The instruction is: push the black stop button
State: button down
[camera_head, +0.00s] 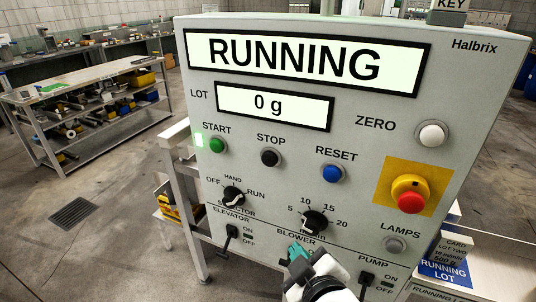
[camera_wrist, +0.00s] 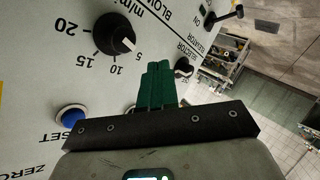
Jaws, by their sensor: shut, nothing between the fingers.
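The black stop button (camera_head: 270,157) sits on the grey control panel (camera_head: 350,150) under the word STOP, between the green start button (camera_head: 217,145) and the blue reset button (camera_head: 333,173). My gripper (camera_head: 297,250) is shut and empty, with green fingertips, in front of the lower panel near the BLOWER label, below and right of the stop button. In the wrist view my gripper (camera_wrist: 157,70) points at the panel, with the blue reset button (camera_wrist: 73,117) to its left. The stop button is not seen there, perhaps hidden behind the gripper.
The display (camera_head: 300,62) reads RUNNING and a smaller one reads 0 g. A red emergency button (camera_head: 411,202) on a yellow plate is at the right. Close to my gripper are the speed dial (camera_head: 314,222), the selector knob (camera_head: 234,196) and levers (camera_head: 231,235).

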aim_at(269, 159)
jog(key=a+r+n+t+y+p, duration=0.1)
jog(key=a+r+n+y, duration=0.3)
jog(key=a+r, duration=0.6)
notch_tip(269, 159, up, 3)
jog(key=shift+w+a+f+t, duration=0.2)
jog(key=shift+a+t, duration=0.05)
jog(key=shift+t, duration=0.55)
jog(key=shift+w, duration=0.15)
jog(key=w+d, duration=0.3)
jog(key=w, duration=0.5)
jog(key=shift+w+d+p, duration=0.1)
jog(key=shift+w+p, duration=0.05)
jog(key=shift+p, duration=0.15)
dwell(0.8)
jog(key=shift+w, duration=0.25)
jog(key=shift+w+d, duration=0.25)
jog(key=shift+w, duration=0.2)
dwell(0.9)
jog(key=shift+s+a+p, duration=0.3)
jog(key=shift+s+p, duration=0.05)
jog(key=shift+s, duration=0.5)
